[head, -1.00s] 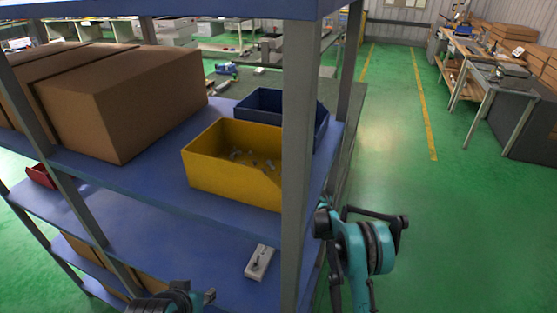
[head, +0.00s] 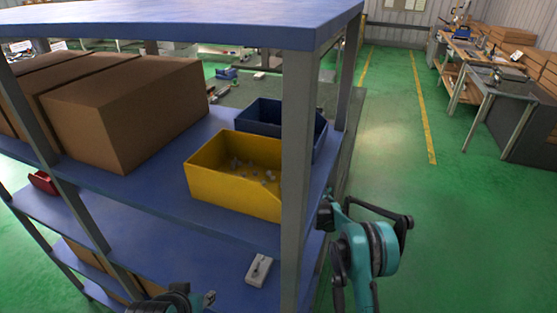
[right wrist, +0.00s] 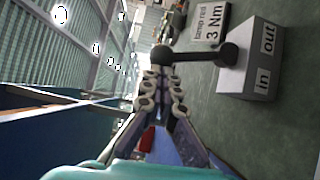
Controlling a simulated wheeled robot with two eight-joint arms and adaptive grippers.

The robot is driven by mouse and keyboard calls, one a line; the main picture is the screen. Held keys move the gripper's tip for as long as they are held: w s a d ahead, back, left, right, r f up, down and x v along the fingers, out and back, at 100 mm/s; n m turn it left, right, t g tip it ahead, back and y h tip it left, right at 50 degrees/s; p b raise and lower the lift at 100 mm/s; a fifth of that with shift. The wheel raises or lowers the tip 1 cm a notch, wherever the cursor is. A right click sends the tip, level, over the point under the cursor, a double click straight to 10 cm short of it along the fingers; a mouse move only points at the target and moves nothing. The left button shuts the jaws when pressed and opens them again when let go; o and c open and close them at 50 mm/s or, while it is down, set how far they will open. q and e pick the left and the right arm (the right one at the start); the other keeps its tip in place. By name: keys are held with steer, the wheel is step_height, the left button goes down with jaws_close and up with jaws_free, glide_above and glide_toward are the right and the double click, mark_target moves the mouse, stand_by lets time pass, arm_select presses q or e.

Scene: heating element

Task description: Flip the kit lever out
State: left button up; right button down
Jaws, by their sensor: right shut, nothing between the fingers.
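In the right wrist view, the kit lever (right wrist: 195,54) is a dark rod with a round knob, mounted on a pale grey box (right wrist: 248,68) marked "in" and "out". The picture is turned sideways, and the rod sticks out to its left, away from the box. My right gripper (right wrist: 166,77) is shut and empty, its tips close to the knob; I cannot tell whether they touch. In the head view, a small pale box with a dark part on top (head: 259,269) lies on the lower shelf. My left gripper (head: 205,299) is partly cut off at the bottom edge.
A yellow bin (head: 205,183) with small metal parts and a dark blue bin (head: 268,107) stand on the middle shelf beside cardboard boxes (head: 130,110). Green floor at right is open. A "temp rod 3 Nm" label (right wrist: 210,21) is near the lever.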

arm_select(q)
steer(key=shift+w+d+r+p, duration=0.1)
steer(key=shift+w+r+p, duration=0.1)
steer(key=shift+r+p, duration=0.45)
steer(key=shift+w+r+p, duration=0.15)
steer(key=shift+r+p, duration=0.3)
steer(key=shift+r, duration=0.25)
arm_select(e)
steer(key=w+d+r+m+g+h, duration=0.1)
steer(key=w+d+r+m, duration=0.1)
steer(key=w, duration=0.5)
steer(key=shift+w+d, duration=0.2)
steer(key=shift+d, duration=0.3)
